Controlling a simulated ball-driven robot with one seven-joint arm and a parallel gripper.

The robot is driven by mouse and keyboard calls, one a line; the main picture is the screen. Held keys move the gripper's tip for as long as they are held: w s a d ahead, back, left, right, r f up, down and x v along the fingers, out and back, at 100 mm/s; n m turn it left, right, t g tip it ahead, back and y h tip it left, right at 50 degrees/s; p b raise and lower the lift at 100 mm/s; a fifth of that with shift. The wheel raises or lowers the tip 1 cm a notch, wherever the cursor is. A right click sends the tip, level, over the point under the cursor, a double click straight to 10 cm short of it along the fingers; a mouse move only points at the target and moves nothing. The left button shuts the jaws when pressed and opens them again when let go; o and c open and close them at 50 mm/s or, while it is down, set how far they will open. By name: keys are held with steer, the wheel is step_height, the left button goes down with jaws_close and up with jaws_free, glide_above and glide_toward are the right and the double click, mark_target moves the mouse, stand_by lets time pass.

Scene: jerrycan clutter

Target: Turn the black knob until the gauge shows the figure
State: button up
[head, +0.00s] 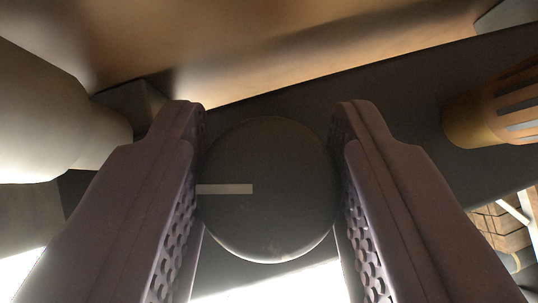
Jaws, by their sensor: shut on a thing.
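The black knob (275,215) is round and dark, in the middle of the head view. A pale pointer line on its face points left. My gripper (270,150) has one finger on each side of the knob, and its jaws are shut on it. The knob sits in front of a dark panel (390,100). No gauge can be made out in this view.
A large pale rounded body (40,110) stands close on the left. An orange-brown ribbed cylinder (495,110) juts in at the right. A brown surface (280,50) lies beyond the panel. Brown blocks (498,225) show at the lower right.

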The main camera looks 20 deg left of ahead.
steer(key=m+p, duration=0.1)
steer(key=p, duration=0.2)
steer(key=m+h+p, duration=0.1)
steer(key=p, duration=0.2)
steer(key=shift+s+a+r+h, duration=0.1)
steer(key=shift+s+r+h, duration=0.05)
steer(key=shift+r+h, duration=0.2)
steer(key=shift+f+m+h+p, duration=0.1)
steer(key=shift+m+h+p, duration=0.45)
steer(key=shift+p, duration=0.65)
steer(key=shift+c, duration=0.2)
steer(key=shift+f+m+p, duration=0.15)
steer(key=shift+m+p, duration=0.2)
steer(key=o, duration=1)
steer(key=shift+w, duration=0.25)
steer(key=shift+o, duration=0.2)
steer(key=shift+f, duration=0.1)
steer(key=shift+f+b, duration=0.1)
steer(key=shift+b, duration=0.25)
